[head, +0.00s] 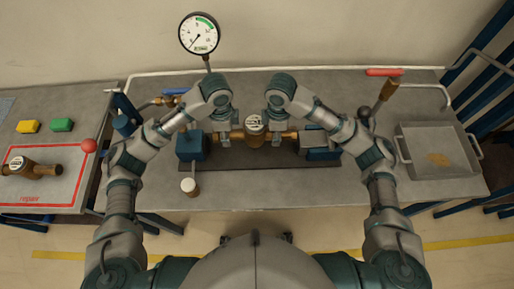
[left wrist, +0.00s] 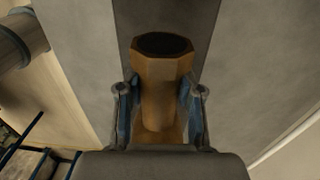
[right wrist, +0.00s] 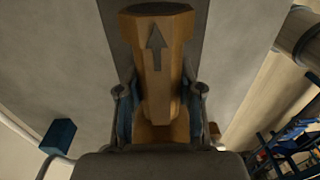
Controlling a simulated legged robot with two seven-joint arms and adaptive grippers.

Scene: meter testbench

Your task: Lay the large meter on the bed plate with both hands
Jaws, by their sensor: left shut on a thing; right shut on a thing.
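The large meter (head: 255,124) is a brass body with a round white dial, seen near the middle of the bench in the head view. Its brass pipe ends reach out to both sides. My left gripper (head: 223,138) is shut on the left end, and the brass end (left wrist: 160,85) shows between its fingers in the left wrist view. My right gripper (head: 283,136) is shut on the right end; that end (right wrist: 158,60) carries a dark arrow in the right wrist view. The dark bed plate (head: 258,160) lies below the meter. The gap between them cannot be judged.
Blue blocks (head: 192,146) (head: 321,150) flank the meter. A pressure gauge (head: 200,35) stands behind. Another meter (head: 22,167) lies in the red-outlined repair area.

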